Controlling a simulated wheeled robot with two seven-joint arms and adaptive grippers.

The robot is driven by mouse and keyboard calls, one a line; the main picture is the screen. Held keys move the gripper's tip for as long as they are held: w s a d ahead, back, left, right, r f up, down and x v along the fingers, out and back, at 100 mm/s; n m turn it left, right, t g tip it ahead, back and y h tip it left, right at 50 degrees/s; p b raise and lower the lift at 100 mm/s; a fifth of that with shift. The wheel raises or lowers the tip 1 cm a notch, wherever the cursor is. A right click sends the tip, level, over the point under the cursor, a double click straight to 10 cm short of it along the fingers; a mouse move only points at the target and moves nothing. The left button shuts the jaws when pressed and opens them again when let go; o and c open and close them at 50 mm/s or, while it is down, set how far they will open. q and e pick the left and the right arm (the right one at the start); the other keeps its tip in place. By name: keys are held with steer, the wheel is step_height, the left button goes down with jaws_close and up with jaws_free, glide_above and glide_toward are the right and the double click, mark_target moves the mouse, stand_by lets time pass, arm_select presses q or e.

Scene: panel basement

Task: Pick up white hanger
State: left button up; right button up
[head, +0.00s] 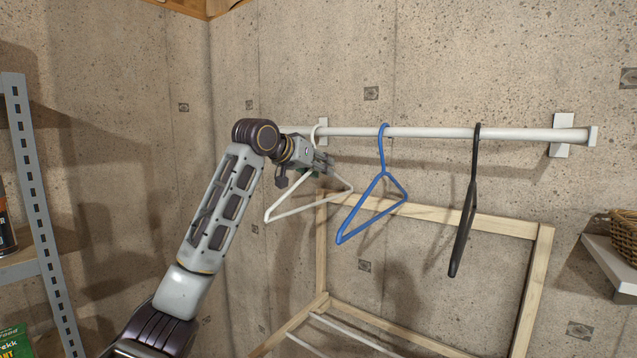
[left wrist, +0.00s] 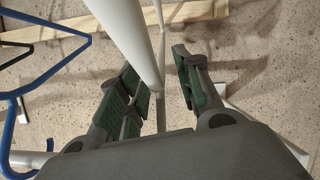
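The white hanger (head: 300,208) hangs by its hook near the left end of the white rail (head: 430,133). My left gripper (head: 322,162) is at the hanger's upper part, just below the rail, and hides some of its neck. In the left wrist view the white hanger (left wrist: 128,38) runs down close to the camera and between the fingers. The left gripper (left wrist: 166,95) shows its green-padded fingers apart, with a gap beside the hanger. My right gripper is not in view.
A blue hanger (head: 382,187) hangs just right of the white one, and a black hanger (head: 465,215) further right. A wooden frame (head: 530,290) stands below. A metal shelf (head: 35,190) is at the left. A wicker basket (head: 625,235) sits on a wall shelf at the right.

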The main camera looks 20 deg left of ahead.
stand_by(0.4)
arm_select(q)
jaws_close()
steer(key=shift+r, duration=0.2)
steer(key=shift+r+b, duration=0.5)
steer(key=shift+r, duration=0.95)
steer(key=shift+s+r, duration=0.1)
steer(key=s+a+b, duration=0.3)
steer(key=s, duration=0.5)
steer(key=s+a+b, duration=0.3)
steer(key=s+a, duration=0.1)
steer(key=s, duration=0.4)
steer(key=shift+s, duration=0.3)
steer(key=shift+d, duration=0.1)
